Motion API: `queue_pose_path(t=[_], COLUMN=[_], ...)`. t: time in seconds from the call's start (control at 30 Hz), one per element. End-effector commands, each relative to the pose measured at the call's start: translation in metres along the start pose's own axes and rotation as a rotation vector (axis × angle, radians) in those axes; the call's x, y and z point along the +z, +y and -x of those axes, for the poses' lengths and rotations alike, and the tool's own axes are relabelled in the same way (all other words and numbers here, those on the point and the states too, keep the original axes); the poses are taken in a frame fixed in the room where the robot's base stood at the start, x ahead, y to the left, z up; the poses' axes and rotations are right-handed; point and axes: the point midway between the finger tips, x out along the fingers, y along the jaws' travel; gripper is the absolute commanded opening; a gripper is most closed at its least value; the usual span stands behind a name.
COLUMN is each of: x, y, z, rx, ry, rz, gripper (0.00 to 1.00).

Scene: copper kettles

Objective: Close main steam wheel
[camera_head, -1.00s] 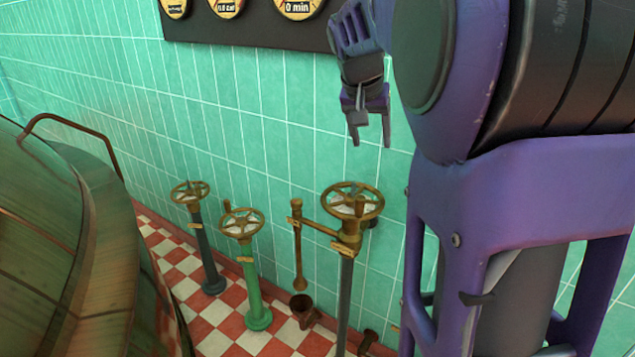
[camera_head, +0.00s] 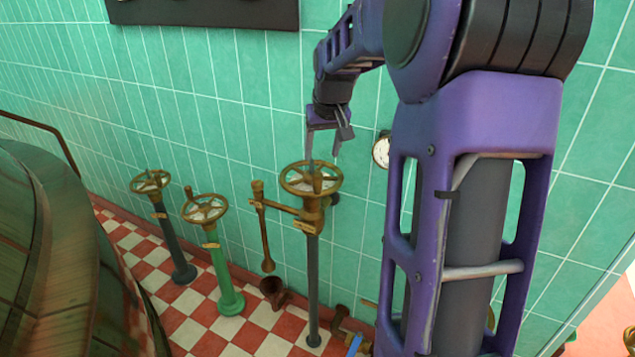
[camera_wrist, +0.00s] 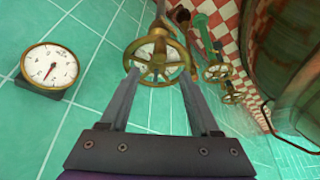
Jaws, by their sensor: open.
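The nearest brass handwheel (camera_head: 311,178) lies flat on top of a dark grey post (camera_head: 313,270), with a small label on its pipe too small to read. I cannot read which wheel is the main steam one. My gripper (camera_head: 323,160) is open and empty, pointing down just above this wheel. In the wrist view the same wheel (camera_wrist: 158,53) shows beyond and between the fingertips of my gripper (camera_wrist: 159,73). I cannot tell whether a fingertip touches the rim. Further left stand a brass wheel on a green post (camera_head: 205,208) and another on a dark blue-grey post (camera_head: 151,181).
A white round gauge (camera_head: 382,151) is on the green tiled wall, right of my gripper. A large copper kettle (camera_head: 75,250) fills the left. A brass lever (camera_head: 263,225) hangs beside the nearest post, above a brown funnel (camera_head: 272,288). The checkered floor (camera_head: 265,343) has clear patches.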

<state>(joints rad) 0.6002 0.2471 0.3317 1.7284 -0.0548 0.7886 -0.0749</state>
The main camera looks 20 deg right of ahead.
Motion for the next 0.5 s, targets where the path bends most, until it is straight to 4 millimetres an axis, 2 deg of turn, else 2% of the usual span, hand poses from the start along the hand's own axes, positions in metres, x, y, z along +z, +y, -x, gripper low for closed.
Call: queue_pose_path(t=[0.03,0.2,0.5], x=[0.002,0.001,0.001], y=[-0.001,-0.001,-0.001], z=[-0.015,-0.052,-0.107], rx=[-0.002,-0.002,-0.001], ry=[-0.004,-0.003,-0.002], rz=[0.001,0.001,0.000], gripper=[0.63,0.63,0.63])
